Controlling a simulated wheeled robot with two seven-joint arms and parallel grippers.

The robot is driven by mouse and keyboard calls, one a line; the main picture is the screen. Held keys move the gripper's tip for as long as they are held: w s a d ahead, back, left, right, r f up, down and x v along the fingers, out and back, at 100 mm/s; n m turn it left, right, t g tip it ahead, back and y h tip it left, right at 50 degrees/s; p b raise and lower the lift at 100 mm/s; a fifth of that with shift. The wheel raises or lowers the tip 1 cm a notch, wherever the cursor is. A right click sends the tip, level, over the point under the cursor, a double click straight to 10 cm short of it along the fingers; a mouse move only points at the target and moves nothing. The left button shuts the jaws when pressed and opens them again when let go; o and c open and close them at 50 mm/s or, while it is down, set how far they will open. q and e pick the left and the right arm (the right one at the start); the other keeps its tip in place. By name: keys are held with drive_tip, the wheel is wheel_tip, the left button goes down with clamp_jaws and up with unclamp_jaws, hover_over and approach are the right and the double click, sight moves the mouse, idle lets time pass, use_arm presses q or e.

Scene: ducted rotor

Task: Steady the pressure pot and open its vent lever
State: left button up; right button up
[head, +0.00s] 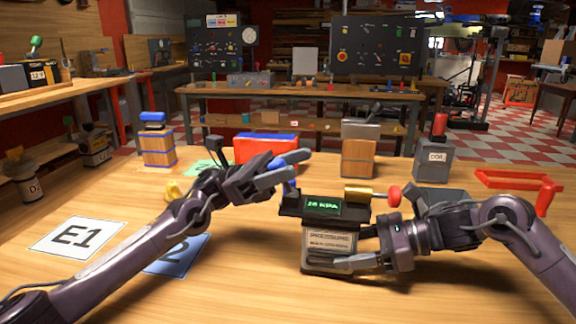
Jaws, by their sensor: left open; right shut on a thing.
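The pressure pot (330,240) stands upright on the wooden table, a dark body with a pale label and a green display (322,206) reading about 26 KPA. A brass cylinder (358,194) with a red knob (393,196) sticks out at its upper right. A small blue part (291,188), perhaps the vent lever, rises at its upper left. My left gripper (297,165) is open just above this blue part; I cannot tell whether they touch. My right gripper (352,248) is shut on the pot's lower body from the right, its fingers partly covering it.
A blue-topped wooden container (157,143) and a red box (262,147) stand behind left.

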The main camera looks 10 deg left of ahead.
use_arm(q)
drive_tip(key=v, duration=0.7)
drive_tip(key=shift+a, duration=0.25)
drive_tip(key=shift+w, duration=0.1)
drive_tip(key=w+a+r+t+y, duration=0.1)
drive_tip(key=a+r+t+y, duration=0.2)
drive_tip(key=a+y, duration=0.2)
drive_tip(key=shift+n, duration=0.4)
drive_tip(key=x, duration=1.2)
drive_tip(key=shift+a+f, duration=0.1)
drive_tip(key=shift+f, duration=0.05)
clamp_jaws()
